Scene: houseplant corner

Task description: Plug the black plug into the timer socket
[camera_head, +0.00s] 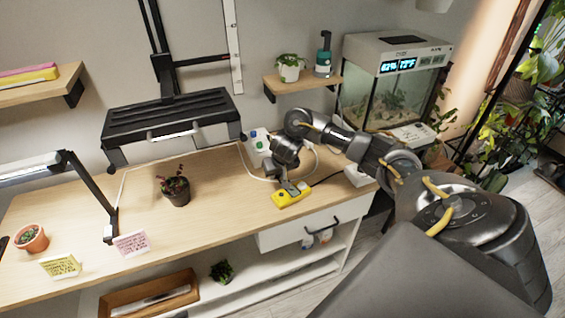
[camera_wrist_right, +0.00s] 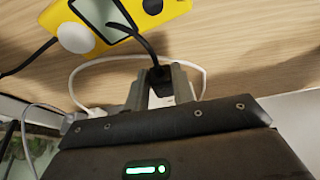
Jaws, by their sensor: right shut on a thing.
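My right gripper (camera_head: 283,177) is low over the tabletop, just behind a yellow device (camera_head: 287,197). In the wrist view the right gripper (camera_wrist_right: 161,88) is shut on the black plug (camera_wrist_right: 158,80), held between the two fingers. A black cable runs up from the plug across the yellow device (camera_wrist_right: 160,14), which has a grey screen and a round white part. In the head view the plug is hidden by the gripper. A white socket unit (camera_head: 256,146) with green and blue parts stands behind the gripper; I cannot tell which part is the timer socket. My left gripper is out of view.
A white block (camera_head: 357,175) sits at the table's right end, with a black cable leading towards it. White cables loop near the gripper. A potted plant (camera_head: 176,190) and a black lamp (camera_head: 105,200) stand left. The tabletop between plant and yellow device is clear.

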